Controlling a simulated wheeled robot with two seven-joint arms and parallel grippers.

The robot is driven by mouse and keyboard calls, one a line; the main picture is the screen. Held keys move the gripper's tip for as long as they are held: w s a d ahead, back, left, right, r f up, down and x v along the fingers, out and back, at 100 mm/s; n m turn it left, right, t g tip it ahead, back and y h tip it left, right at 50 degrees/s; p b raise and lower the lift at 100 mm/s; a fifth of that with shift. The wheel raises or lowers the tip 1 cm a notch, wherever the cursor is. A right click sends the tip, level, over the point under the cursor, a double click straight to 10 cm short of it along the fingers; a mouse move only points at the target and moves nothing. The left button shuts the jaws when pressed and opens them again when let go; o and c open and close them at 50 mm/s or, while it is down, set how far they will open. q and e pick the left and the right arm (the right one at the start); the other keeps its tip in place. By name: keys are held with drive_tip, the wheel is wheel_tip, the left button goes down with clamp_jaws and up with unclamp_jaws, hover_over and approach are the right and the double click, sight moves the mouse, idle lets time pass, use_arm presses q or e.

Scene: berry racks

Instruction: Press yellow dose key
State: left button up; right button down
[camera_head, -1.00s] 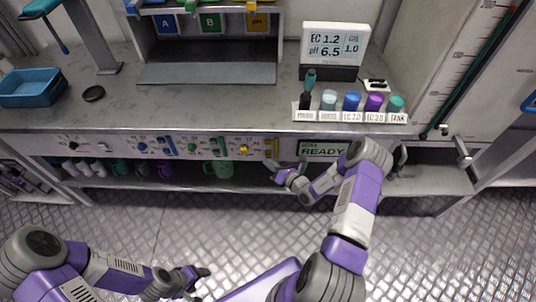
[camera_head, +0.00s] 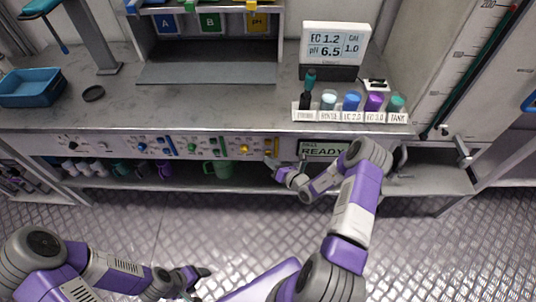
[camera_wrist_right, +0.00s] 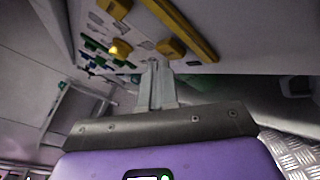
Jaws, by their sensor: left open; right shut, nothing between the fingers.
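The front panel (camera_head: 110,147) carries a yellow group at its right end: a round yellow knob (camera_head: 244,148) and a yellow bar (camera_head: 276,145). In the right wrist view I see the glossy yellow knob (camera_wrist_right: 121,48), a square yellow key (camera_wrist_right: 172,47), a second yellow block (camera_wrist_right: 115,8) and the long yellow bar (camera_wrist_right: 182,27). The panel lettering is unreadable, so I cannot tell which is the dose key. My right gripper (camera_head: 269,163) is shut and empty, its tips (camera_wrist_right: 153,64) close below the square key; contact is unclear. My left gripper (camera_head: 205,271) is open, low over the floor.
A READY display (camera_head: 322,149) is right of the yellow group. Blue (camera_head: 142,148) and green (camera_head: 192,148) knobs lie left. A green mug (camera_head: 222,170) stands on the shelf below. Labelled vials and a meter (camera_head: 332,45) stand on the counter (camera_head: 220,105).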

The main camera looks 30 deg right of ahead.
drive_tip(key=shift+w+d, duration=0.25)
drive_tip(key=shift+w, duration=0.15)
idle(0.7)
drive_tip(key=shift+s, duration=0.1)
drive_tip(key=shift+s+a+p, duration=0.35)
drive_tip(key=shift+s+a, duration=0.1)
drive_tip(key=shift+s, duration=0.2)
drive_tip(key=s+a, duration=0.1)
drive_tip(key=s+p, duration=0.1)
drive_tip(key=s, duration=0.1)
drive_tip(key=s+a+p, duration=0.1)
drive_tip(key=shift+s+a, duration=0.15)
drive_tip(key=shift+a, duration=0.15)
drive_tip(key=shift+a, duration=0.1)
idle(0.7)
